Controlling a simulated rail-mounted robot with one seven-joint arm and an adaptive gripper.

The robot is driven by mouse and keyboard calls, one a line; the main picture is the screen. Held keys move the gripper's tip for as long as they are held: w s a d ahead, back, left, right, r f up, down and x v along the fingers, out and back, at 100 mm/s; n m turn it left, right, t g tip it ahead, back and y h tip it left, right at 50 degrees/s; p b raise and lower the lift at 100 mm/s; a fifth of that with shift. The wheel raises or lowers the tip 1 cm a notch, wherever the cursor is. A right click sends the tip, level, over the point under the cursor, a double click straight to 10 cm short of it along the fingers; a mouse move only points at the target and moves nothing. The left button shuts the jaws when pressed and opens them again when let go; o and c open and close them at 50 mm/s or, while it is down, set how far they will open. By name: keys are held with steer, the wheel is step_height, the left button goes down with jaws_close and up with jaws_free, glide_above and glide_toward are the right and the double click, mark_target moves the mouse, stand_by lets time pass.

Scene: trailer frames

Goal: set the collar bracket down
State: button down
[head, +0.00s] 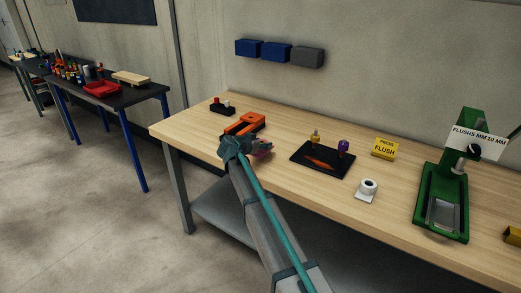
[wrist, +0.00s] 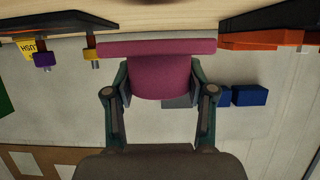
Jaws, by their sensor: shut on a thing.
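The collar bracket (wrist: 160,78) is a magenta piece with a wide flat flange and a narrower curved body. It fills the middle of the wrist view. My gripper (wrist: 161,92) is shut on its body, one finger on each side. In the head view my gripper (head: 254,146) is over the front left part of the workbench, just in front of an orange and black fixture (head: 245,124). I cannot tell whether the flange touches the bench top.
On the wooden bench (head: 300,195) are a black tray (head: 309,168) with yellow and purple knobs, a white roll (head: 368,187), a yellow PRESS FLUSH sign (head: 384,148) and a green press (head: 446,190). Bare wood lies between the fixture and tray.

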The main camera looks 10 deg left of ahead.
mark_target(260, 151)
steer(key=shift+w+a+f, duration=0.2)
steer(key=shift+w+f, duration=0.05)
steer(key=shift+w, duration=0.05)
step_height(260, 151, down, 3)
steer(key=shift+r+p, duration=0.15)
steer(key=shift+p, duration=0.8)
steer(key=shift+f, duration=0.35)
steer(key=shift+f+b, duration=0.2)
steer(key=shift+b, duration=0.1)
steer(key=shift+c, duration=1.9)
jaws_free()
steer(key=shift+r, duration=0.2)
steer(key=b+v, duration=0.2)
steer(key=v, duration=1)
steer(key=shift+f, duration=0.15)
